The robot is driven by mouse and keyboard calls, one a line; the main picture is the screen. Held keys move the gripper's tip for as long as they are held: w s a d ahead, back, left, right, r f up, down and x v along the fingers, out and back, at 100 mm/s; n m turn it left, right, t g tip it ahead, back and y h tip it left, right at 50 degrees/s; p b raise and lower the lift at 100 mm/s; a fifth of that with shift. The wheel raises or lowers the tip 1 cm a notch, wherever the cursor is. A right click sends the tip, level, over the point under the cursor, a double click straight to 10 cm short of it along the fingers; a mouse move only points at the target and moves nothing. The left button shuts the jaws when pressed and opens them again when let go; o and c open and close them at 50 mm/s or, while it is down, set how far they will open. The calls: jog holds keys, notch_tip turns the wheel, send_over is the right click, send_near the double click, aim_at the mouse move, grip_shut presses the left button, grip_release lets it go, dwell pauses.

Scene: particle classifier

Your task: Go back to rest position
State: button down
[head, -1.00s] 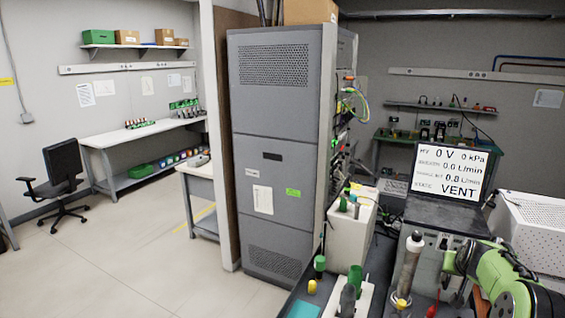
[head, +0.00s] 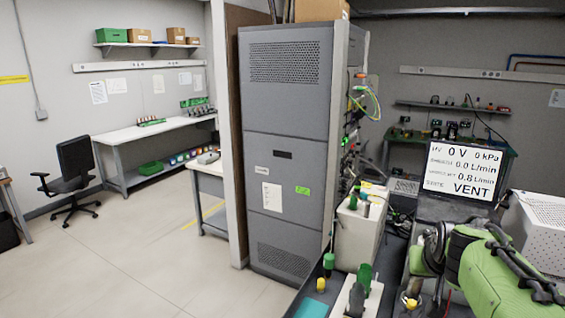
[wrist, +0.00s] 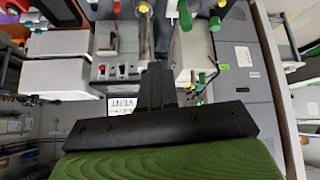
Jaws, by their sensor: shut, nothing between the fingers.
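My gripper (wrist: 160,85) shows in the wrist view as black fingers together with nothing between them. It hangs in front of the bench equipment and touches none of it that I can see. In the head view my green and black arm fills the lower right, and the gripper's fingers are not clear there. The screen (head: 459,171) beyond the arm reads 0 V, 0 kPa and VENT. It also shows upside down in the wrist view (wrist: 122,103).
A tall grey cabinet (head: 285,150) stands at the centre. A white box (head: 358,235) and green-capped and yellow-capped items stand on the dark bench beside my arm. A white perforated unit (head: 540,228) is at the right. The floor (head: 150,265) at left is clear, with an office chair (head: 75,170).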

jog(key=s+a+n+y+b, duration=0.1)
jog(key=s+a, duration=0.9)
jog(key=s, duration=0.3)
jog(key=s+a+f+n, duration=0.1)
jog(key=s+a+f, duration=0.1)
jog(key=s, duration=0.5)
jog(key=s+a+f+g+y, duration=0.1)
jog(key=s+a+f, duration=0.1)
jog(key=s, duration=0.5)
jog(key=shift+s+a+f+n+g+y+b, duration=0.3)
jog(key=shift+a+n+b, duration=0.15)
jog(key=shift+a, duration=0.1)
